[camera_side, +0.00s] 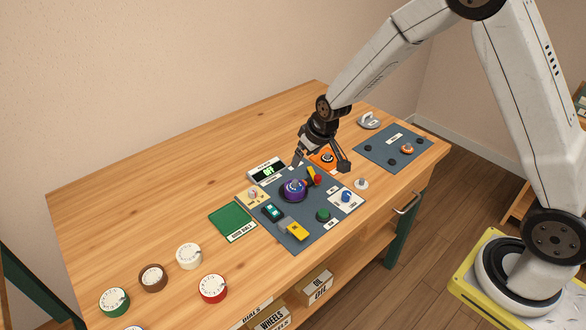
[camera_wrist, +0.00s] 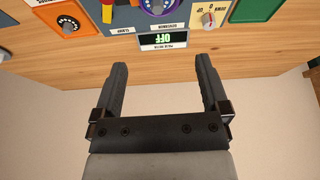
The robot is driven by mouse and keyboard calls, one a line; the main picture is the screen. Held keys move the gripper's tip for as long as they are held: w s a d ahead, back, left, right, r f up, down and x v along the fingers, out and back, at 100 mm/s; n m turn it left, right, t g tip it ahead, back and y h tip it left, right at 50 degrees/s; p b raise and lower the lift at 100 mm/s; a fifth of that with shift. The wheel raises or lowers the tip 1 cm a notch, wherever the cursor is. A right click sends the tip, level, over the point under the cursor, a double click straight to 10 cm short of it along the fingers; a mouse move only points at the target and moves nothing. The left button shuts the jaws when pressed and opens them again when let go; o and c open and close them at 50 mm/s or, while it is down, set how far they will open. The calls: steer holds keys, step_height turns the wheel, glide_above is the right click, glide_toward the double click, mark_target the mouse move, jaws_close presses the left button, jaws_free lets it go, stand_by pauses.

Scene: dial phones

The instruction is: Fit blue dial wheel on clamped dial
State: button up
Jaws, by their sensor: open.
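A round piece with a white top and what looks like a blue rim, likely the blue dial wheel (camera_side: 133,328), is cut off by the bottom edge of the side view. The clamped dial (camera_side: 293,190) is a purple round piece on the dark blue-grey panel; part of it shows at the top of the wrist view (camera_wrist: 158,6). A yellow and red clamp part (camera_side: 314,178) stands beside it. My gripper (camera_side: 320,164) is open and empty above the panel's back part. Its spread fingers (camera_wrist: 160,62) show in the wrist view, with nothing between them.
Green (camera_side: 115,301), brown (camera_side: 153,277), white (camera_side: 189,256) and red (camera_side: 213,288) dial wheels lie at the front left. A green mat (camera_side: 233,222) lies left of the panel. The pulse meter (camera_wrist: 164,40) reads OFF. The table's back left is clear.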

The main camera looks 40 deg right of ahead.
stand_by(0.4)
steer(key=s+r+g, duration=0.1)
steer(key=s+r, duration=0.1)
steer(key=s, duration=0.8)
steer(key=s+r+g, duration=0.1)
steer(key=s+r, duration=0.2)
steer(key=s, duration=0.8)
steer(key=shift+a+r+m, duration=0.15)
steer(key=shift+r+m, duration=0.1)
steer(key=shift+m, duration=0.05)
steer(key=shift+c, duration=0.2)
